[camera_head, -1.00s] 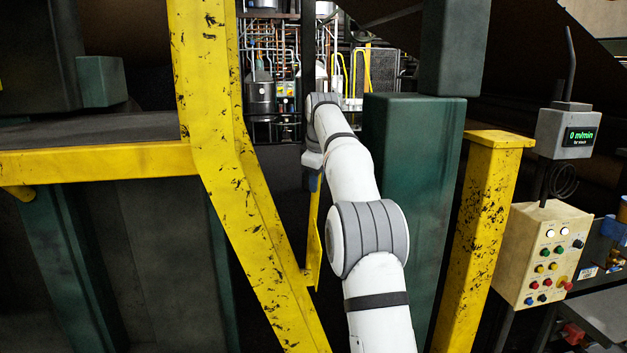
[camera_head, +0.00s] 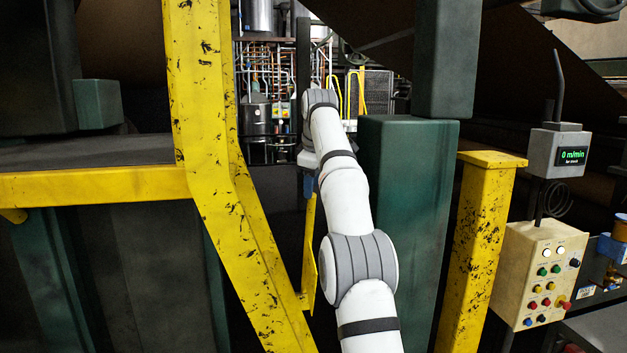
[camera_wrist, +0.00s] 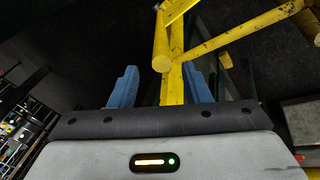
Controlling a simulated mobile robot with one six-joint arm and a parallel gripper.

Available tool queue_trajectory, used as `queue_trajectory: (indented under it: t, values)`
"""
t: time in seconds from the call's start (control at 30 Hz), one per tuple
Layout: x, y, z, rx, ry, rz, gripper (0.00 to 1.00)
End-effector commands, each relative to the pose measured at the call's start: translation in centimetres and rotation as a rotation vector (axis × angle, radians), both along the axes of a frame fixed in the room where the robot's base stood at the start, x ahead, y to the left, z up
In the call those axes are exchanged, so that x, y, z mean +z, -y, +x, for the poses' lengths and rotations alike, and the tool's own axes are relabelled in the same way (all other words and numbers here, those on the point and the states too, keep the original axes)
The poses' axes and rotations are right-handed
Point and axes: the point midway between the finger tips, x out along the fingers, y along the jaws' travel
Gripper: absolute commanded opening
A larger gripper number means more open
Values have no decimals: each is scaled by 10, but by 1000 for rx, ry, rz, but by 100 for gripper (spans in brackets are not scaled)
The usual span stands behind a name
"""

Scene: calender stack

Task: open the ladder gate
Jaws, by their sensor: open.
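A yellow painted bar (camera_head: 309,255) hangs just below my gripper in the head view; I take it to be part of the ladder gate. In the wrist view a yellow upright (camera_wrist: 174,85) runs between my gripper's two blue fingers, with a rounded bar end (camera_wrist: 161,58) beside it. A yellow rail (camera_wrist: 245,32) branches off to the upper right. My gripper (camera_wrist: 160,87) is open, one finger on each side of the upright. I cannot tell whether either finger touches it. In the head view only a little blue of my gripper (camera_head: 309,186) shows.
A chipped yellow frame post (camera_head: 208,110) stands left of my arm, with a yellow rail (camera_head: 90,186). A green column (camera_head: 412,200) and yellow post (camera_head: 478,240) stand close on the right, then a button panel (camera_head: 540,275) and a display (camera_head: 571,155).

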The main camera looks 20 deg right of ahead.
Motion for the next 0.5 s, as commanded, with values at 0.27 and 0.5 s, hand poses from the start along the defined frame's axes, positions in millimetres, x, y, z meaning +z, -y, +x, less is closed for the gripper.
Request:
queue_trajectory:
  t: [0.27,0.5]
  values:
    - [12,-1,-5,1,0,0,43]
    - [14,-2,-6,1,0,0,43]
